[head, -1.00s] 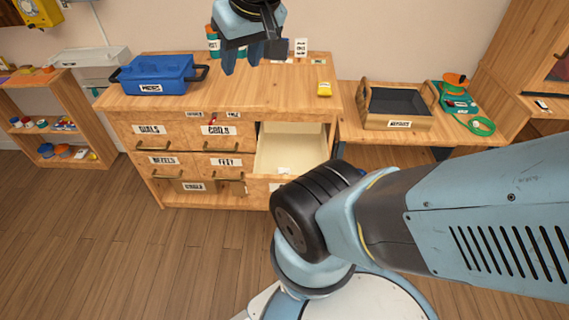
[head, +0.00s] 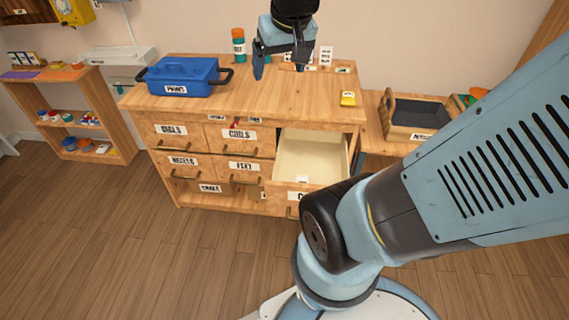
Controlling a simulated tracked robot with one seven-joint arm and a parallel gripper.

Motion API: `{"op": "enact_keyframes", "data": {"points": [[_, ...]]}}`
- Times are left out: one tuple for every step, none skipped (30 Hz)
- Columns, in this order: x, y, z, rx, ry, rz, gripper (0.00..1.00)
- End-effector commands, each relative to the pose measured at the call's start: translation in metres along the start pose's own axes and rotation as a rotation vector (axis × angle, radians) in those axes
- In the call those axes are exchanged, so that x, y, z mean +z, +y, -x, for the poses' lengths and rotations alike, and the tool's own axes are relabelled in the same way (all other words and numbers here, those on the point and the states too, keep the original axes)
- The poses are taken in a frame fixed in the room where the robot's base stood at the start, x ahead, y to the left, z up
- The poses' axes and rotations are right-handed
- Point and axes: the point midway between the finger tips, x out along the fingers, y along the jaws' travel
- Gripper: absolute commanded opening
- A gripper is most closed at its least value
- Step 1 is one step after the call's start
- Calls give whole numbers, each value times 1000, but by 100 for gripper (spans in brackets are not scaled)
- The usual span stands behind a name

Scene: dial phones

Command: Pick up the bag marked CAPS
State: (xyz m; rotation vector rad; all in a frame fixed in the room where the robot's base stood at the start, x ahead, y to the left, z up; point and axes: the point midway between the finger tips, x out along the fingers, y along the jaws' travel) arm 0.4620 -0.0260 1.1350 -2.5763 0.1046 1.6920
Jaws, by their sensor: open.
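My gripper (head: 281,68) is open, with its fingers pointing down above the back of the wooden cabinet top (head: 210,106). I see nothing between its fingers. No bag with a readable CAPS mark shows. An open drawer (head: 303,155) at the cabinet's upper right has a small pale item or label (head: 302,180) at its front; I cannot tell which. A small yellow item (head: 348,98) lies on the cabinet top at the right, its marking too small to read.
A blue toolbox (head: 182,77) marked PHONES stands at the top's left. An orange-and-teal bottle (head: 238,45) stands at the back, left of the gripper. A wooden tray (head: 416,117) sits on the lower bench at right. Shelves (head: 75,115) stand at left.

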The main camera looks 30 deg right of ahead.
Motion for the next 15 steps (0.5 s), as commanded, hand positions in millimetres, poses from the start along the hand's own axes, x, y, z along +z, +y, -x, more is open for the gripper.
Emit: {"op": "enact_keyframes", "data": {"points": [[-6,4,-14,5,-20,-15,88],[-10,5,-22,8,-29,-23,88],[-15,8,-32,11,-38,-33,88],[-18,10,-39,13,-47,-42,88],[-21,12,-47,16,-55,-50,88],[-25,16,-58,19,-66,-61,88],[-28,18,-66,21,-73,-70,88],[-30,20,-74,24,-81,-78,88],[-33,24,-85,27,-91,-90,88],[-35,26,-94,29,-100,-99,88],[-37,29,-102,31,-108,-108,88],[-39,32,-114,34,-119,-119,88],[-40,35,-122,37,-127,-128,88],[-41,38,-131,39,-134,-137,88],[-42,42,-143,42,-144,-148,88]]}}
